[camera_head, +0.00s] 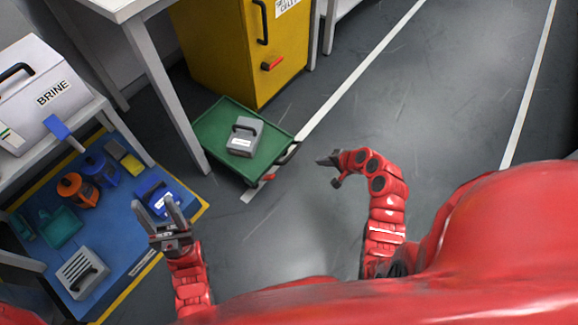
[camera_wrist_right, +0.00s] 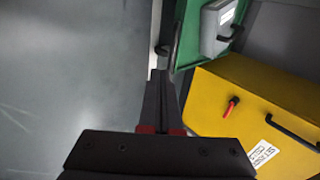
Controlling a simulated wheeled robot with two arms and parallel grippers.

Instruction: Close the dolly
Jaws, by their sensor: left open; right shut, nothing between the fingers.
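The green dolly (camera_head: 213,128) stands on the floor in front of the yellow cabinet, with a grey handled box (camera_head: 243,137) on it. A dark handle with a red part (camera_head: 287,155) is at its right front corner. In the right wrist view, the dolly's green edge (camera_wrist_right: 188,40) and the grey box (camera_wrist_right: 211,32) show at upper right. My right gripper (camera_head: 329,168) is shut and empty, right of the dolly and apart from it; its fingers also show in the wrist view (camera_wrist_right: 160,85). My left gripper (camera_head: 164,212) is open and empty over the edge of the blue mat.
A yellow cabinet (camera_head: 215,50) with a red handle stands behind the dolly. A white table leg (camera_head: 165,90) is close on the dolly's left. The blue mat (camera_head: 125,235) holds several items. Floor at right is clear.

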